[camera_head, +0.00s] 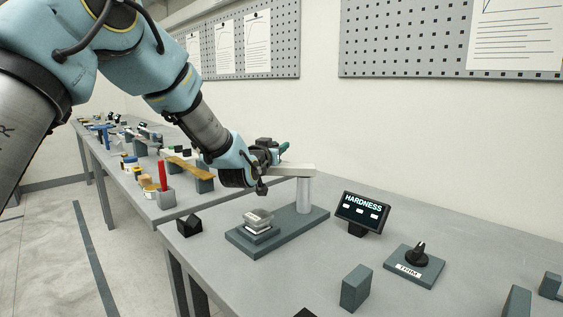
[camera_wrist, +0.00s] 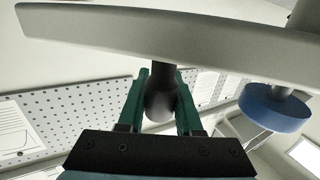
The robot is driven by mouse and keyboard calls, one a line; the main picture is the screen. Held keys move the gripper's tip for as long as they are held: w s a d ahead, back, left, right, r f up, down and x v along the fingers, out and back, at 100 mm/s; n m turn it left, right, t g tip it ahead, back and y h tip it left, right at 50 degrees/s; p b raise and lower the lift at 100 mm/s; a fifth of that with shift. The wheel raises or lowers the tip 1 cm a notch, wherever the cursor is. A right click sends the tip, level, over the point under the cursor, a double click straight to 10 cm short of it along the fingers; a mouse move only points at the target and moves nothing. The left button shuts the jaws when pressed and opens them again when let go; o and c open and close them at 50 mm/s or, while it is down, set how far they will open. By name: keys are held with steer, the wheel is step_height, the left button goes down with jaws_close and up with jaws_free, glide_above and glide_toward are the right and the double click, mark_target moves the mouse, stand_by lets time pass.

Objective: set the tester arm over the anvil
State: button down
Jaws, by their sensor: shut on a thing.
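The tester arm is a pale grey bar (camera_head: 293,170) on top of an upright post (camera_head: 303,196) on a dark base plate (camera_head: 290,232). The bar runs left from the post, and my gripper hides its far end. The anvil (camera_head: 257,224) is a small stack of pale plates at the front left of the base. I cannot tell whether the bar lines up over it. My gripper (camera_head: 272,156) is at the bar's left part. In the wrist view the green fingers of my gripper (camera_wrist: 161,92) are shut on a dark knob (camera_wrist: 161,98) joined to the bar (camera_wrist: 150,38).
A blue disc (camera_wrist: 274,108) is joined to the bar in the wrist view. A HARDNESS display (camera_head: 362,211) and a TRIM knob (camera_head: 416,254) stand right of the base. A grey block (camera_head: 356,287) stands in front. A dark faceted piece (camera_head: 189,224) is at left.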

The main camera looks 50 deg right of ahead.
steer(key=a+n+t+y, duration=0.1)
steer(key=t, duration=0.1)
steer(key=s+n+t+y+b, duration=0.1)
steer(key=shift+s+a+f+n+t+b, duration=0.1)
steer(key=shift+s+a+n+t+b, duration=0.05)
steer(key=shift+a+n+t+b, duration=0.2)
steer(key=n+t+y, duration=0.1)
steer(key=s+a+n+t+y, duration=0.1)
steer(key=t+y, duration=0.1)
steer(key=a+n+t+y+p, duration=0.1)
steer(key=n, duration=0.1)
steer(key=shift+s+a+y, duration=0.15)
steer(key=shift+s+y, duration=0.2)
steer(key=shift+y, duration=0.05)
steer(key=shift+v, duration=0.85)
steer(key=shift+w+a+t, duration=0.2)
steer(key=shift+a+t, duration=0.05)
steer(key=c, duration=0.8)
jaws_free()
steer(key=shift+a, duration=0.15)
steer(key=shift+o, duration=1.1)
steer(key=shift+s, duration=0.15)
steer(key=shift+d, duration=0.25)
